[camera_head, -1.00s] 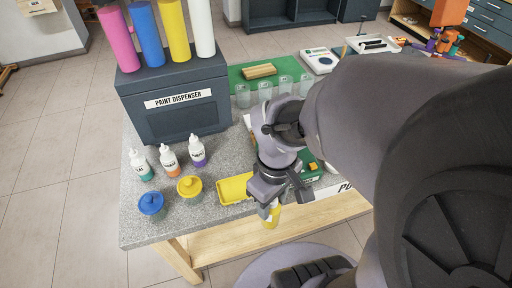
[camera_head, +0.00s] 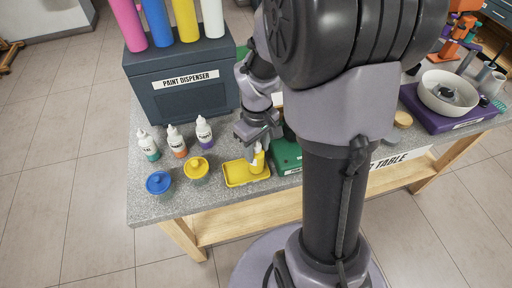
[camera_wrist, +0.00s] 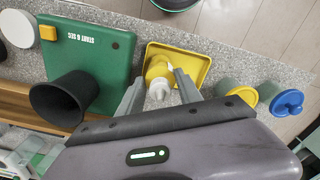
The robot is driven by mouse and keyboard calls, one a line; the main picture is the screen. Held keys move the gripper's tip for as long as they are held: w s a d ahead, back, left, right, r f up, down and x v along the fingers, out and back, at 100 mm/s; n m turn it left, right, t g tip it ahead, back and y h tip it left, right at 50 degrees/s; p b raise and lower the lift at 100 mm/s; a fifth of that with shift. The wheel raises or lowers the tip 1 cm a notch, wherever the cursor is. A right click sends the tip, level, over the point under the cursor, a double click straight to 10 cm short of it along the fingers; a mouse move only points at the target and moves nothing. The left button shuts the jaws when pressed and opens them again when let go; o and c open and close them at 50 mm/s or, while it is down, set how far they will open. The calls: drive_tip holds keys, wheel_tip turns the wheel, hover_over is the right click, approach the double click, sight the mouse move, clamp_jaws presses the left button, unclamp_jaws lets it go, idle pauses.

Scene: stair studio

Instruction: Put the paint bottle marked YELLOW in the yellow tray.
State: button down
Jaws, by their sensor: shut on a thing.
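The yellow paint bottle (camera_head: 257,160) with a white nozzle is held upright between the fingers of my gripper (camera_head: 256,141). It also shows in the wrist view (camera_wrist: 158,70), seen from above, with a finger on each side. The yellow tray (camera_head: 235,178) lies on the counter near its front edge, and the bottle is over its right part. In the wrist view the tray (camera_wrist: 195,57) is around and behind the bottle. I cannot tell whether the bottle's base touches the tray floor. Any marking on this bottle is hidden.
Three white bottles with teal, orange (camera_head: 177,141) and purple contents stand left of the tray. A yellow-lidded jar (camera_head: 197,168) and a blue-lidded jar (camera_head: 159,184) stand nearby. A green device (camera_wrist: 112,50) with a black cup (camera_wrist: 62,98) sits close beside the tray. The paint dispenser (camera_head: 185,86) stands behind.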

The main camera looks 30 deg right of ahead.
drive_tip(key=shift+f, duration=0.2)
drive_tip(key=c, duration=0.8)
unclamp_jaws()
drive_tip(key=shift+r, duration=0.1)
wheel_tip(320, 180, up, 12)
drive_tip(key=p, duration=0.5)
drive_tip(key=shift+a+r+p, duration=0.1)
drive_tip(key=shift+r+p, duration=0.05)
drive_tip(key=shift+p, duration=0.15)
drive_tip(key=s+a+r+m+t+y, duration=0.2)
drive_tip(key=s+a+r+m+t, duration=0.3)
drive_tip(key=s+a+r, duration=0.6)
drive_tip(key=a+m, duration=0.1)
drive_tip(key=a, duration=0.2)
drive_tip(key=shift+a+m+t, duration=0.25)
drive_tip(key=shift+m+t, duration=0.05)
drive_tip(key=shift+t, duration=0.1)
